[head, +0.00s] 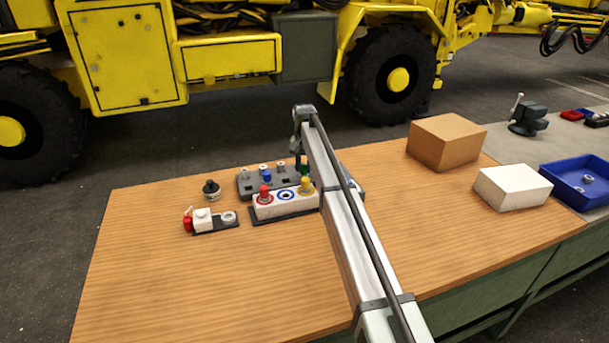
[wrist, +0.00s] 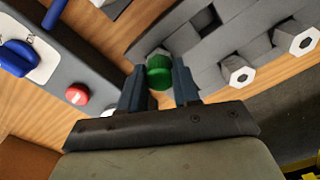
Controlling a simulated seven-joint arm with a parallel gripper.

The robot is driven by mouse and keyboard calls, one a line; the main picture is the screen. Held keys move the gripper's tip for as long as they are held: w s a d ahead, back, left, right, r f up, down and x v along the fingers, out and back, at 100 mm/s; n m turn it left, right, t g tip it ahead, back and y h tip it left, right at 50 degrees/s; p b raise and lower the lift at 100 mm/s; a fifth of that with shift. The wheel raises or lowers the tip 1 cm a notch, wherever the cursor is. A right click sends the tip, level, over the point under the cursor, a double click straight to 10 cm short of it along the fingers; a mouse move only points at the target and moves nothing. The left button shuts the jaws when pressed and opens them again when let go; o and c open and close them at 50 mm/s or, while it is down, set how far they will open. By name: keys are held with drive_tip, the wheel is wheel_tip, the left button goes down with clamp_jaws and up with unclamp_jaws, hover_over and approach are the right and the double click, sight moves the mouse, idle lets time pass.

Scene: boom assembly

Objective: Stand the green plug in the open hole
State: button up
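The green plug (wrist: 158,72) is between the two fingers of my gripper (wrist: 160,90) in the wrist view, with both fingers against its sides. In the head view a bit of the green plug (head: 303,164) shows by the right end of the grey rack; my arm hides the gripper itself. A white block (head: 272,211) on a dark base stands in front of the rack. I cannot tell for certain which spot is the open hole.
A small dark plate (head: 215,228) with a white cube and a ring lies left. A black knob (head: 211,188) stands behind it. A cardboard box (head: 445,142) and white box (head: 513,187) stand right. The front-left tabletop is clear.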

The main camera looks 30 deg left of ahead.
drive_tip(key=c, duration=0.4)
drive_tip(key=shift+r, duration=3.25)
drive_tip(key=shift+c, duration=0.2)
drive_tip(key=shift+s, duration=0.1)
drive_tip(key=s+d+r, duration=0.1)
drive_tip(key=s+r, duration=0.2)
drive_tip(key=s, duration=0.5)
drive_tip(key=s+r, duration=0.2)
drive_tip(key=s, duration=0.6)
drive_tip(key=shift+w+f, duration=0.15)
drive_tip(key=shift+f, duration=2.1)
